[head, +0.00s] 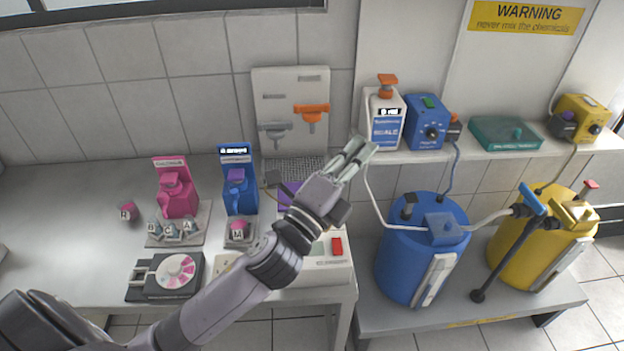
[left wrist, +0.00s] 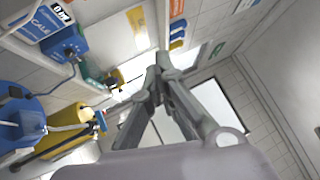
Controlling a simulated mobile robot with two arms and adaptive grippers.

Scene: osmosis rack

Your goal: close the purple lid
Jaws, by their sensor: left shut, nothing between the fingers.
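A purple panel, which looks like the lid (head: 289,196), shows at the back of a white bench device (head: 318,270) in the head view. My left gripper and wrist hide much of it, so I cannot tell exactly how far it stands open. My left gripper (head: 362,148) is shut and empty, raised above and to the right of the lid, near the shelf's left end. In the left wrist view its fingers (left wrist: 158,68) meet at the tips and point away from the lid, which is not in that view. My right gripper is not in view.
Blue (head: 400,265) and yellow (head: 530,252) tanks with hoses stand below. Pink (head: 177,195) and blue (head: 238,193) dispensers stand left of the lid.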

